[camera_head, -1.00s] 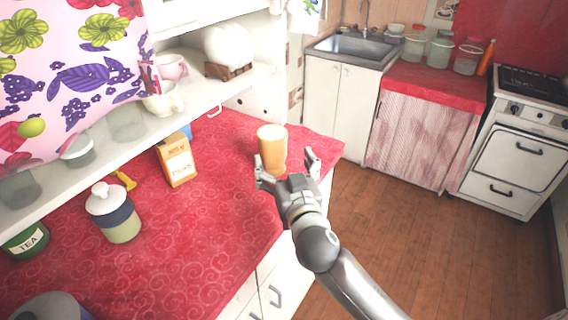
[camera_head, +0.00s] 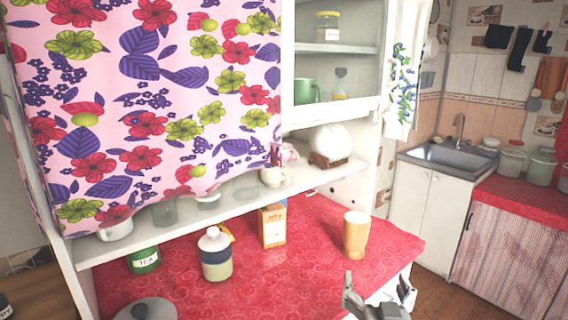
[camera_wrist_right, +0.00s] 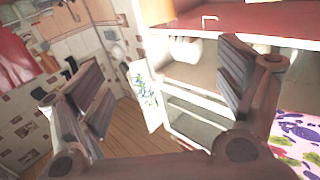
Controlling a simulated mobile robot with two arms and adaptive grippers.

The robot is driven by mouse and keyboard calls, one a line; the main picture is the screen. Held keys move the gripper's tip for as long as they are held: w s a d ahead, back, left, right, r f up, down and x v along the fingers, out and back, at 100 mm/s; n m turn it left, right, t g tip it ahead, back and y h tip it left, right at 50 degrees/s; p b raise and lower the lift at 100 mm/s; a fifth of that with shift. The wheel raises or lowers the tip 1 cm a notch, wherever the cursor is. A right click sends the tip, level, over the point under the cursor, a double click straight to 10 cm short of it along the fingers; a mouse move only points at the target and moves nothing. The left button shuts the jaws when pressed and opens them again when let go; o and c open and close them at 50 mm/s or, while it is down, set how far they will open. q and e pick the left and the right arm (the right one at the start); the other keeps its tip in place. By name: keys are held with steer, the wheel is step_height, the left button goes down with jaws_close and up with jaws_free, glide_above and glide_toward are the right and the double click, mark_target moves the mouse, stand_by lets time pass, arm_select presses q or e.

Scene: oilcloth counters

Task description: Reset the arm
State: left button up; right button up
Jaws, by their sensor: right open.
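My right gripper (camera_head: 380,294) is at the bottom of the head view, in front of the red counter's right end. Its fingers are apart and nothing is between them. The right wrist view also shows the open, empty gripper (camera_wrist_right: 165,95), with the room seen tilted behind it. An orange-tan cup (camera_head: 355,236) stands upright on the counter (camera_head: 318,262), beyond the gripper and apart from it. My left gripper is not in view.
An orange box (camera_head: 272,226), a lidded jar (camera_head: 215,256) and a green tea tin (camera_head: 143,260) stand on the counter. A shelf (camera_head: 240,207) with cups hangs above, behind a flowered curtain (camera_head: 150,100). A sink (camera_head: 447,156) stands at the back right.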

steer(key=s+d+f+n+g, duration=0.1)
steer(key=s+f+g, duration=0.2)
steer(key=f, duration=1.1)
steer(key=s+d+f+n+g+y, duration=0.1)
steer(key=s+f+g, duration=0.25)
steer(key=f, duration=1.15)
steer(key=s+d+f+n+g, duration=0.1)
steer(key=s+f+g, duration=0.25)
steer(key=f, duration=1.05)
steer(key=s+d+f+g, duration=0.1)
steer(key=s+f+g, duration=0.2)
steer(key=s+f, duration=1.45)
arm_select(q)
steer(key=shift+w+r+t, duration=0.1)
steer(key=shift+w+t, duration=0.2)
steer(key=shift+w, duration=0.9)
arm_select(e)
steer(key=s+f+g, duration=0.2)
steer(key=s, duration=0.8)
steer(key=s+f+g, duration=0.1)
steer(key=s+f, duration=0.2)
steer(key=s, duration=0.7)
steer(key=shift+s+d+f+n+g+y, duration=0.25)
steer(key=shift+s+d+n+g+y, duration=0.05)
steer(key=shift+s+d+g+y, duration=0.1)
